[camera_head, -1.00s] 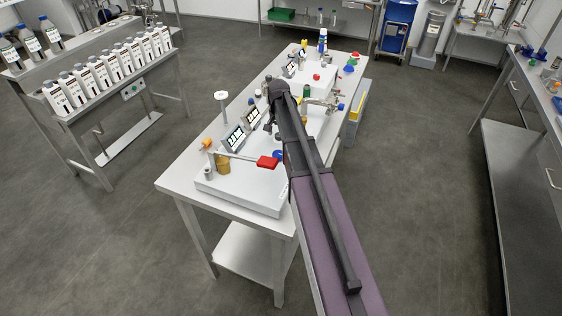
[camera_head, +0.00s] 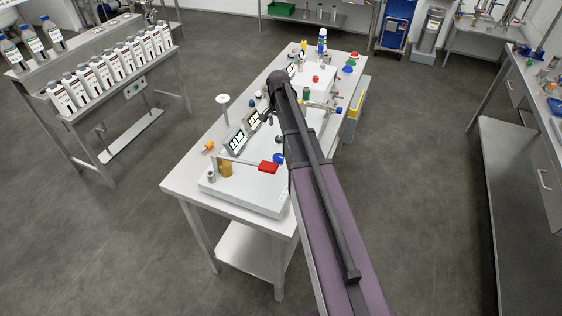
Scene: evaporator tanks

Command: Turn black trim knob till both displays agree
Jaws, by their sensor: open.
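Two tilted displays stand side by side on the table: the nearer display (camera_head: 237,141) and the farther display (camera_head: 253,119). Both show dark marks on white, too small to read, so I cannot tell whether they agree. My gripper (camera_head: 267,120) is a small dark shape just right of the farther display, partly hidden by my arm. It is open, and I see nothing held. I cannot make out the black trim knob; it may be behind my arm or lost against the dark gripper.
A red-handled lever (camera_head: 268,167) and a blue knob (camera_head: 279,157) sit on the white panel (camera_head: 245,197) at the near end. A white round-topped post (camera_head: 223,100) stands left of the displays. A bottle rack (camera_head: 120,75) is farther left. The floor between is clear.

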